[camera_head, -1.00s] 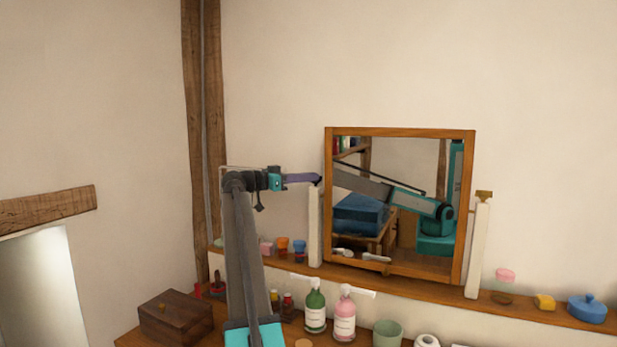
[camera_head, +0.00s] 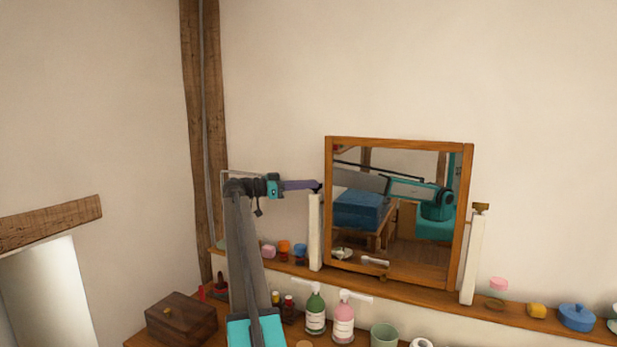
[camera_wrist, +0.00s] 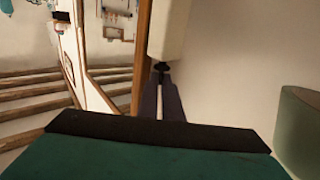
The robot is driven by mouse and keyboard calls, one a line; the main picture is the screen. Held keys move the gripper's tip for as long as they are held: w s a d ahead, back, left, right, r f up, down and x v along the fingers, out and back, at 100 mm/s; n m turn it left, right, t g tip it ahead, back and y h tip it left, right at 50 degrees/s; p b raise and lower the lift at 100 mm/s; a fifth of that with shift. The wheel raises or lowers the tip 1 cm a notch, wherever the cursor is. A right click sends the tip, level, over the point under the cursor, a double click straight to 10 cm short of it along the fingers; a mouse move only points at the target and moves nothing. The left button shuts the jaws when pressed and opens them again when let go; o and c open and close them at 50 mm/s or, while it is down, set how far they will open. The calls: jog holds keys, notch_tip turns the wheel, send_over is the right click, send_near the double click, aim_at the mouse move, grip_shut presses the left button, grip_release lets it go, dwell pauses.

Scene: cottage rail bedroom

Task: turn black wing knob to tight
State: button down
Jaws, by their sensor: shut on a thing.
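The black wing knob (camera_wrist: 161,67) shows in the wrist view at the side of a cream post, between the tips of my gripper (camera_wrist: 161,77). My gripper is shut on it. In the head view my gripper (camera_head: 318,186) reaches in from the left to the top of the left cream post (camera_head: 315,235). The knob is mostly hidden there by the fingertips. The wood-framed mirror (camera_head: 400,142) stands between the left post and a right cream post (camera_head: 472,260). A brass-coloured knob (camera_head: 481,208) is on the right post.
A wooden shelf (camera_head: 420,292) runs under the mirror. Below it stand a green pump bottle (camera_head: 316,312), a pink pump bottle (camera_head: 344,322) and a green cup (camera_head: 384,337). A dark wooden box (camera_head: 182,320) is at lower left. The wall above is clear.

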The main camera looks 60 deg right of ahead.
jog(key=shift+g+p, duration=0.3)
jog(key=shift+p, duration=0.75)
jog(key=shift+f+m+y+p, duration=0.25)
jog(key=shift+m+y+p, duration=0.05)
jog(key=shift+p, duration=0.3)
jog(key=c, duration=2.2)
grip_release()
jog(key=shift+r, duration=0.1)
jog(key=shift+w, duration=0.1)
jog(key=p+v, duration=0.9)
jog(key=v, duration=0.4)
jog(key=shift+w+a+p, duration=0.25)
jog(key=shift+p, duration=0.15)
